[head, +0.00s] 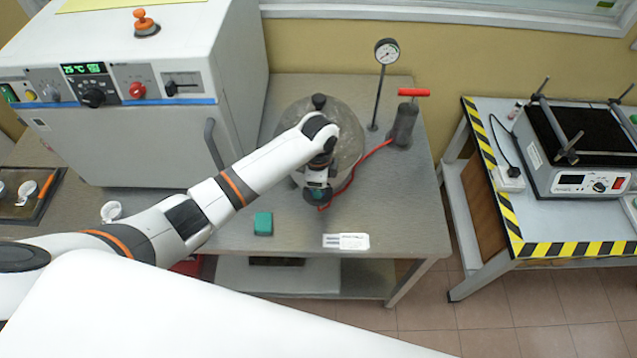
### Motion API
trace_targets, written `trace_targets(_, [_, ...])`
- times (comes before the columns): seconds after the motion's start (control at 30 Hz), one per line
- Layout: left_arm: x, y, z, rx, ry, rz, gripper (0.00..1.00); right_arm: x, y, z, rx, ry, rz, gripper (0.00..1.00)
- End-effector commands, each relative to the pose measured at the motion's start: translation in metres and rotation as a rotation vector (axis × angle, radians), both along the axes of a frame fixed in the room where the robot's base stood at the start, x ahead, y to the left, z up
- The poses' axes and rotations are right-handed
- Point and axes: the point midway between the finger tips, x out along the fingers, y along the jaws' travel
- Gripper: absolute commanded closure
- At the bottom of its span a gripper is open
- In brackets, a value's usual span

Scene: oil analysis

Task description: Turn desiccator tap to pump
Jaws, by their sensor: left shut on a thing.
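The desiccator (349,132) is a round, greyish glass vessel with a dark knob (319,101) on top, standing on the grey bench. My left arm reaches across its front. My left gripper (318,196) points down at the vessel's front side, where the red hose ends, and is shut on the tap there. The gripper hides the tap, so its direction cannot be read. The hand pump (403,125), a dark cylinder with a red handle, stands to the right, joined by the red hose (366,160). My right gripper is not in view.
A dial gauge (387,51) on a thin stand rises behind the desiccator. A white oven (150,125) stands left. A green block (263,223) and a white card (346,241) lie in front on the bench (405,215). A hotplate table (560,225) is at right.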

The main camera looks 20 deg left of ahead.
Motion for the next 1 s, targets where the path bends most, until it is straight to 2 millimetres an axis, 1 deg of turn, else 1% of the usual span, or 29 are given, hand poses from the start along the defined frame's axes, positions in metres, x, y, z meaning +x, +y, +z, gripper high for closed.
trace_targets(0.03, [0.0026,0.0020,0.0027,0.003,-0.007,-0.041,0.95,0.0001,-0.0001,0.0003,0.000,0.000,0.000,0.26])
trace_targets(1.0, [0.0040,0.0018,0.0036,0.004,-0.008,-0.941,0.95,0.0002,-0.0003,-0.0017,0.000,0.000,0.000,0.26])
